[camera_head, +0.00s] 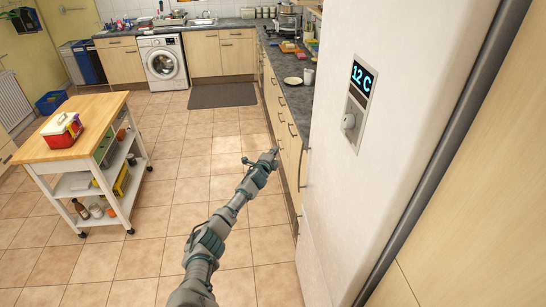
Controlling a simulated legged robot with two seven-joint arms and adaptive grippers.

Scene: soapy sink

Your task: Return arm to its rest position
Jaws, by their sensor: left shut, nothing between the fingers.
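My left arm reaches up from the bottom of the view, stretched forward over the tiled floor. Its gripper (270,157) is shut and holds nothing. The gripper is close to the front of the right-hand cabinets (284,119) in the picture; I cannot tell whether it touches them. My right gripper is not in view.
A tall white fridge (327,205) with a lit display stands close on the right. A wheeled kitchen cart (92,110) bearing a red box (62,130) stands on the left. A washing machine (163,62), sink (202,21) and dark mat (222,95) are at the back. The floor between is clear.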

